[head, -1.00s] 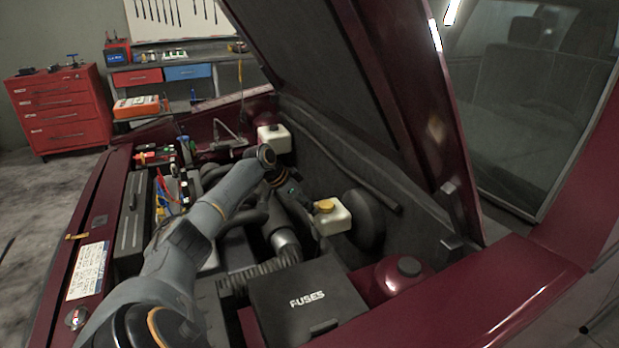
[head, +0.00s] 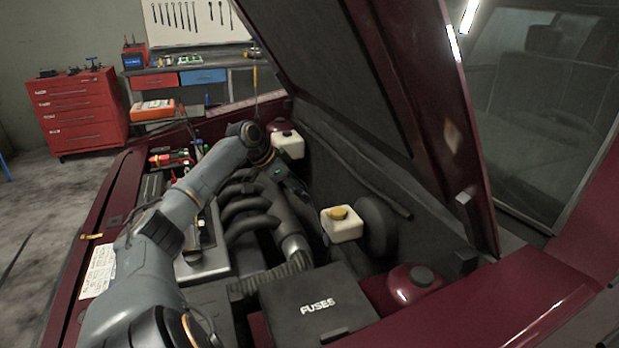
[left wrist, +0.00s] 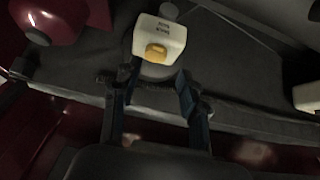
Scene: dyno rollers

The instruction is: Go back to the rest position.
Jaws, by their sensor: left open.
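My left arm reaches in from the lower left over the open engine bay in the head view. My left gripper (head: 282,176) is small and dark there, and its fingers are hard to make out. In the left wrist view my left gripper (left wrist: 158,82) has its two fingers apart with nothing held between them. A white reservoir with a yellow cap (head: 342,230) stands to the right of the gripper in the head view. It also shows just beyond the fingertips in the left wrist view (left wrist: 172,30), apparently not gripped. My right gripper is not in view.
A black fuse box (head: 315,300) and a dark red dome (head: 410,283) are at the front of the bay. A second white tank (head: 289,147) is at the back. The raised hood (head: 420,100) bounds the right. A red tool cabinet (head: 78,112) stands behind at left.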

